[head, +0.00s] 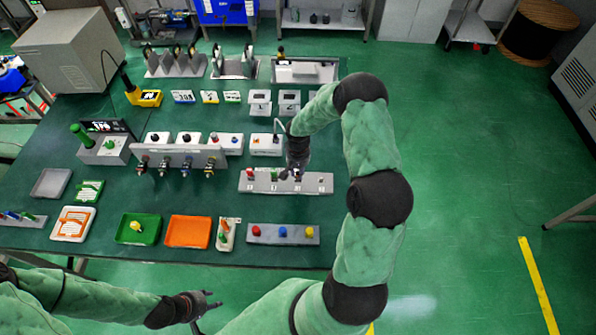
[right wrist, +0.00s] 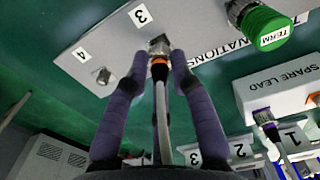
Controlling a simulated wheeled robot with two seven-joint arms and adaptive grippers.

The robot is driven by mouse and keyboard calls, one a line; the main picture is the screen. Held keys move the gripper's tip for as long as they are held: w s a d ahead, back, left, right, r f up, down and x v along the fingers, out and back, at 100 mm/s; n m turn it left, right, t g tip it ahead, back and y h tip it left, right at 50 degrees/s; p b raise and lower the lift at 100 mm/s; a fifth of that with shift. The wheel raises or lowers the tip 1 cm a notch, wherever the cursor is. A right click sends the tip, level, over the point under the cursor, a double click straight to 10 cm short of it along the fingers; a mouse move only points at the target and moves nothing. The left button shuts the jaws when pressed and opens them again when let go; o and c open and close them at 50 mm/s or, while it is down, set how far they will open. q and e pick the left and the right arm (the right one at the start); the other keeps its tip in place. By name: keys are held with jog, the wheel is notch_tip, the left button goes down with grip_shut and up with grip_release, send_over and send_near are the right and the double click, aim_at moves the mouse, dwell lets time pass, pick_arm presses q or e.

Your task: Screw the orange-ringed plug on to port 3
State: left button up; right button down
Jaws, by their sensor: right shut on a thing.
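The grey port panel (head: 262,187) lies on the green table under my right gripper (head: 297,172). In the right wrist view, its label 3 (right wrist: 140,16) is beside metal port 3 (right wrist: 158,42). The orange-ringed plug (right wrist: 158,61), with a pale cable (right wrist: 162,115), is between the two purple fingers of my right gripper (right wrist: 156,66), which is shut on it. The plug's front end is at port 3. I cannot tell how far it is engaged. My left gripper (head: 208,300) is open and empty off the table's front edge.
Bare port 4 (right wrist: 103,75) is beside port 3. A green TERM cap (right wrist: 267,28) stands on the panel on the other side. The white spare lead box (right wrist: 285,92) is close behind. A block with coloured caps (head: 283,234) lies in front of the panel.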

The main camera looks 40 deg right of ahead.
jog(key=shift+f+b, duration=0.5)
jog(key=shift+f, duration=0.05)
jog(key=c, duration=1)
grip_release()
jog(key=shift+r, duration=0.1)
notch_tip(320, 180, up, 12)
jog(key=shift+f, duration=0.1)
